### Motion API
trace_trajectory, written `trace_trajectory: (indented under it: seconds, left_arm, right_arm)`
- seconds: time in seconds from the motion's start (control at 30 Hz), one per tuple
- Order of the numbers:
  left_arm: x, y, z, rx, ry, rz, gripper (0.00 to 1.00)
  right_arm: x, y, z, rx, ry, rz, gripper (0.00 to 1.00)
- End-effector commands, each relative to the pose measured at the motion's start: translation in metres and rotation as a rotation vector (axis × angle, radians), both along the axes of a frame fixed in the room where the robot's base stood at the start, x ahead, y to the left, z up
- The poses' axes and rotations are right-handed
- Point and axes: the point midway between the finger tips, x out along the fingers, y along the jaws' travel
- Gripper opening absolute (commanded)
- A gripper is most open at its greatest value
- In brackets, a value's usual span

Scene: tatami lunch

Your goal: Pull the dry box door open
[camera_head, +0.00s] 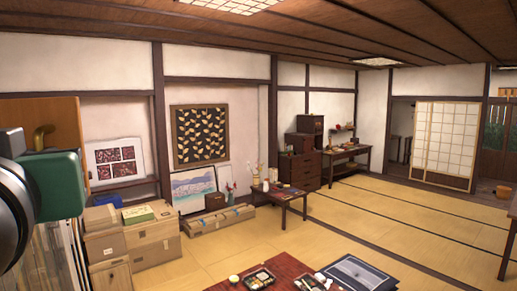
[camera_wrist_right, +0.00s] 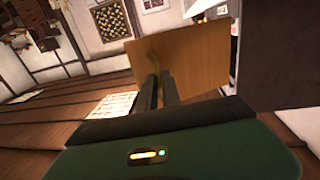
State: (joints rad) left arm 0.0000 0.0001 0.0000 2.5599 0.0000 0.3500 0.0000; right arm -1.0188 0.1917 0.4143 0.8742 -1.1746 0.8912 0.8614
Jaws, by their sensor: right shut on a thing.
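A plain orange-brown wooden panel, which looks like the dry box door (camera_head: 62,108), stands at the far left in the head view. It also fills the upper middle of the right wrist view (camera_wrist_right: 205,55). A curved brass handle (camera_head: 42,134) shows on it. My right gripper (camera_wrist_right: 160,80), with a green body, has its two dark fingers close together on the handle (camera_wrist_right: 154,60). In the head view its green housing and my arm cover part of the door. How far the door stands open cannot be told. My left gripper is not seen.
Cardboard boxes (camera_head: 152,237) stand just right of the door, by the wall. A low table (camera_head: 278,201) stands beyond, and a red-brown table (camera_head: 283,272) with food trays is at the bottom. Tatami floor (camera_head: 225,248) between them is clear.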

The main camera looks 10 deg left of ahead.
Motion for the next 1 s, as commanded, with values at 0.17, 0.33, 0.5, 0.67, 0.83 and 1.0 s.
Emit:
trace_trajectory:
  seconds: [0.17, 0.33, 0.5, 0.67, 0.83, 1.0]
  left_arm:
    - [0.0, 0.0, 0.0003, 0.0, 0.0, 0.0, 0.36]
    - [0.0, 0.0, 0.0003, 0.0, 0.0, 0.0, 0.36]
    - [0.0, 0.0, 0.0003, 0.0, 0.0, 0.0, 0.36]
    - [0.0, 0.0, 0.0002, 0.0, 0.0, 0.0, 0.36]
    - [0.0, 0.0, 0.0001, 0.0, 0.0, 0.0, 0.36]
    - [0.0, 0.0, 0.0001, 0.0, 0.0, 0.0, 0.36]
  right_arm:
    - [-0.0033, 0.0048, 0.0008, 0.001, -0.003, 0.014, 0.0]
    - [-0.0037, 0.0053, 0.0007, 0.001, -0.003, 0.014, 0.0]
    - [-0.0036, 0.0046, 0.0005, 0.001, -0.003, 0.012, 0.26]
    - [-0.0021, 0.0016, 0.0006, 0.001, -0.002, 0.01, 0.3]
    - [-0.001, -0.0011, 0.0012, 0.003, -0.001, 0.009, 0.3]
    - [-0.0005, -0.0016, 0.001, 0.003, 0.0, 0.007, 0.3]
